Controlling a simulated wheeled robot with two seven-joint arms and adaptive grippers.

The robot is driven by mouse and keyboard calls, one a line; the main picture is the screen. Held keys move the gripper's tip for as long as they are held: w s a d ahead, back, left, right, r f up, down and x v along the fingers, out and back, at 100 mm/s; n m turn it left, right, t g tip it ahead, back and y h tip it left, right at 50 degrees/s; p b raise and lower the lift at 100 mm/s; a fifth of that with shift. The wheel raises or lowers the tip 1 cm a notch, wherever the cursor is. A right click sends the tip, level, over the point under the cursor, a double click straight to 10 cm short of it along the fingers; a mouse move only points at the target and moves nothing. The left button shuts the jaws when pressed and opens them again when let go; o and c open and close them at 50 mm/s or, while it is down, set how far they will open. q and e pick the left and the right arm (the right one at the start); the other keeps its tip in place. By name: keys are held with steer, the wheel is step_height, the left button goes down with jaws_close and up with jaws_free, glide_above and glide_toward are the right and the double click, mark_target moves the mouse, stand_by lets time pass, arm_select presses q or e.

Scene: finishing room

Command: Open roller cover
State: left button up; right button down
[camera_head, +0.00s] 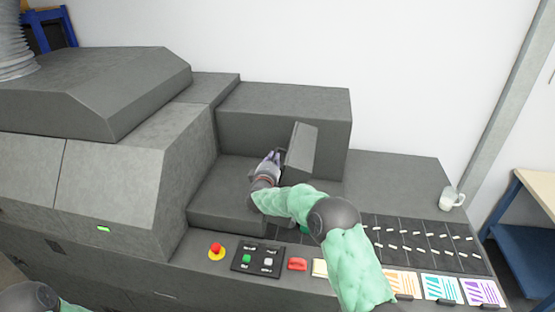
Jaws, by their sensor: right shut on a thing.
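The roller cover (301,152) looks like a small grey flap, standing tilted up from the low part of the grey machine, in front of its raised rear block. My right gripper (275,160) is at the left side of this flap and shut on it. The exact contact between the fingers and the cover is too small to make out. My right arm, in a green sleeve, reaches in from the bottom right. Part of my left arm shows at the bottom left corner, but its gripper is out of view.
A red emergency button (216,251) and a button panel (257,258) sit on the machine's front. A white mug (451,199) stands on the right end, near a row of colour sample cards (441,288). A large grey housing (110,190) rises on the left.

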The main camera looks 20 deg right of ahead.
steer(key=shift+w+a, duration=0.1)
steer(key=shift+a, duration=0.15)
steer(key=c, duration=1.5)
jaws_free()
steer(key=shift+o, duration=1.1)
steer(key=shift+w+a, duration=0.1)
